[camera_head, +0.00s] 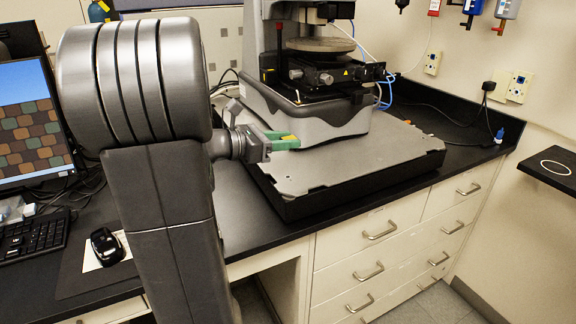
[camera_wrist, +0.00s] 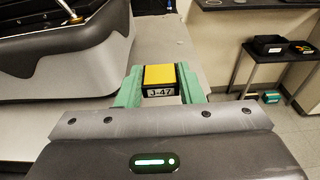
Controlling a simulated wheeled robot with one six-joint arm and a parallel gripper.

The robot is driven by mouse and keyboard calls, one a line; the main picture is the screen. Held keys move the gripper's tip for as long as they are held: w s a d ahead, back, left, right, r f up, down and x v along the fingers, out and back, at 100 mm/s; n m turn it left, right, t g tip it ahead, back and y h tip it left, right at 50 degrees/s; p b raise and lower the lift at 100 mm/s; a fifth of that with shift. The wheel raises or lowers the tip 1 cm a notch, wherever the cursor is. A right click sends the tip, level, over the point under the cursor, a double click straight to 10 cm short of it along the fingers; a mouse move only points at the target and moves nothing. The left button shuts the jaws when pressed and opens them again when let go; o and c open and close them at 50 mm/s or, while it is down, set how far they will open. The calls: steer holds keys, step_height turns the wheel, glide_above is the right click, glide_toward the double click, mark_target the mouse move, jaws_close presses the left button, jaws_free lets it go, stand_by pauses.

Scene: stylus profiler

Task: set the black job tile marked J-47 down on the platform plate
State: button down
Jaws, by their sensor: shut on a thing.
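My gripper (camera_wrist: 160,88) is shut on the job tile (camera_wrist: 160,92) in the wrist view. The tile is black with a yellow top and a white label reading J-47, and sits between the two green fingers. In the head view, my gripper (camera_head: 284,142) is at the near left side of the profiler, with a bit of the tile's yellow showing. The platform plate (camera_head: 365,160) is a flat grey plate on a black base, right of and beyond my gripper. It also shows in the wrist view (camera_wrist: 170,45). I cannot tell the tile's height above it.
The profiler's grey body (camera_head: 300,115) with its round stage stands on the back of the plate. Cables run behind it. The plate's front and right are bare. A monitor (camera_head: 35,125), keyboard (camera_head: 35,235) and mouse (camera_head: 106,246) are at left. A black wall shelf (camera_head: 552,170) is at right.

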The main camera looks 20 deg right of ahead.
mark_target(283, 176)
step_height(283, 176, down, 8)
steer(key=shift+r+b, duration=0.1)
steer(key=shift+b, duration=0.25)
steer(key=shift+f, duration=0.2)
steer(key=c, duration=1)
jaws_free()
steer(key=shift+r, duration=0.15)
steer(key=shift+a, duration=0.2)
steer(key=s+a+r, duration=0.1)
steer(key=a, duration=1)
steer(key=shift+a+r, duration=0.25)
steer(key=shift+r, duration=0.15)
